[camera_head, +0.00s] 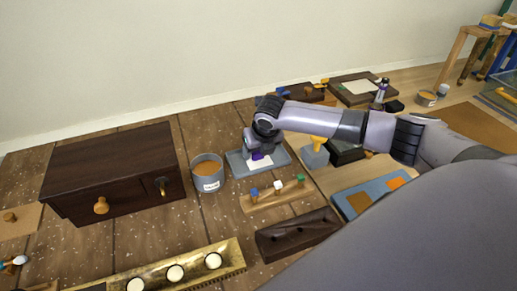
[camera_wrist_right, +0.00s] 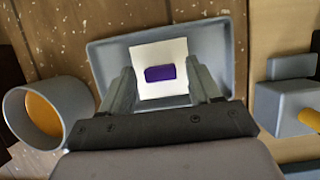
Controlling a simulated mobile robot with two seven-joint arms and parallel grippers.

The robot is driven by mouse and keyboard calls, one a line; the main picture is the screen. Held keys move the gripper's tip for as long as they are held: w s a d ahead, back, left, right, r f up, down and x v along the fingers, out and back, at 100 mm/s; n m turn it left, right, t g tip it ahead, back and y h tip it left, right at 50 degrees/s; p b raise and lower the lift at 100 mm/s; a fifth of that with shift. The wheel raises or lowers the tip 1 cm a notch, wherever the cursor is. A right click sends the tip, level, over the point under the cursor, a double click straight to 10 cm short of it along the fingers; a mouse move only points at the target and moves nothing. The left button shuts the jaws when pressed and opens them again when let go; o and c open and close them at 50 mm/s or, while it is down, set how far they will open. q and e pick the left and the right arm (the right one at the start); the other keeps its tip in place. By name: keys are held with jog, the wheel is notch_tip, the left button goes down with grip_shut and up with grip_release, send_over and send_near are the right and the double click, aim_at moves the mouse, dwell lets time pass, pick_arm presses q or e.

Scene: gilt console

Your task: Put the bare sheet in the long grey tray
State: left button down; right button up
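A white sheet (camera_wrist_right: 150,55) with a purple block (camera_wrist_right: 159,73) on its middle lies in a shallow grey tray (camera_wrist_right: 102,58). In the head view the sheet (camera_head: 263,164) and the tray (camera_head: 237,165) show partly under my right gripper (camera_head: 256,152). In the wrist view my right gripper (camera_wrist_right: 160,90) is open, its fingers apart on either side of the purple block, with clear gaps to it. Another pale sheet (camera_head: 356,87) lies in a dark frame at the back right. My left gripper is not in view.
A grey pot (camera_head: 207,175) stands left of the tray, and a grey block with a yellow knob (camera_head: 314,156) stands right. A wooden strip with coloured pegs (camera_head: 262,201) lies in front. A dark drawer box (camera_head: 110,180) stands at left; a blue-grey board (camera_head: 355,205) carries orange squares.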

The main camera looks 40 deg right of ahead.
jog(key=v, duration=1.2)
jog(key=shift+r, duration=0.2)
dwell(0.4)
